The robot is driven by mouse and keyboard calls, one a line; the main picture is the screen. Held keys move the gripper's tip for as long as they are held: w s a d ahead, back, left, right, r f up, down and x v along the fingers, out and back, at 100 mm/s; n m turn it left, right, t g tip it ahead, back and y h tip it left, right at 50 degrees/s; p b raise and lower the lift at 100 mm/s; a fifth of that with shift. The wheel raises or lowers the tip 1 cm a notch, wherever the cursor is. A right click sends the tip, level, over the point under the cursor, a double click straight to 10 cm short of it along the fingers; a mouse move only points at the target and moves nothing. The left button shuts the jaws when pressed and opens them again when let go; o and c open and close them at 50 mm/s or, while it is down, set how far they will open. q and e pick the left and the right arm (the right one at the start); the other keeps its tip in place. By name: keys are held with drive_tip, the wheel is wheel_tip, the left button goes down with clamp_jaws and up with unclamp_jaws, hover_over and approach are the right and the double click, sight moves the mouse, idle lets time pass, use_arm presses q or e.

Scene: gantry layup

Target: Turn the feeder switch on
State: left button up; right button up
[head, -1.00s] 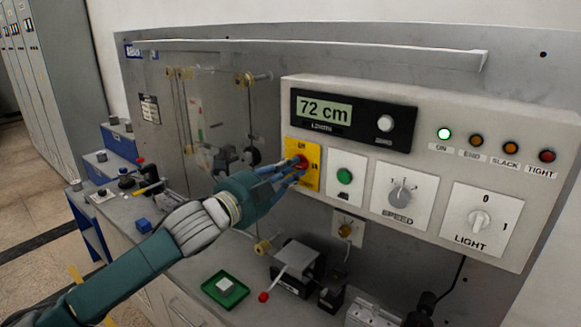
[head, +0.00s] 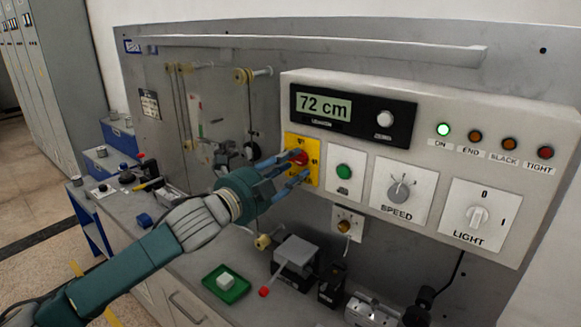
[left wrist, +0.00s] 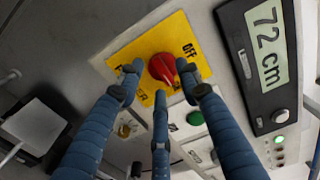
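The feeder switch is a red rotary knob (head: 297,157) on a yellow plate (head: 313,150) at the left end of the control panel. In the left wrist view the red knob (left wrist: 163,68) sits on the yellow plate (left wrist: 197,52) with OFF readable at its upper right. My left gripper (head: 295,168) has blue fingers spread around the knob. In the left wrist view its fingertips (left wrist: 163,80) are apart, with the knob between and just beyond them; I cannot tell whether any touches it. The green ON lamp (head: 443,129) is lit. My right gripper is not in view.
Close right of the plate are a green button (head: 344,172), a SPEED knob (head: 399,192) and a LIGHT switch (head: 477,216). The display (head: 324,106) reads 72 cm. Below lie a green tray (head: 238,293) and a lever with a red tip (head: 264,292).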

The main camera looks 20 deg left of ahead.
use_arm(q)
drive_tip(key=v, duration=1.2)
drive_tip(key=shift+r, duration=0.1)
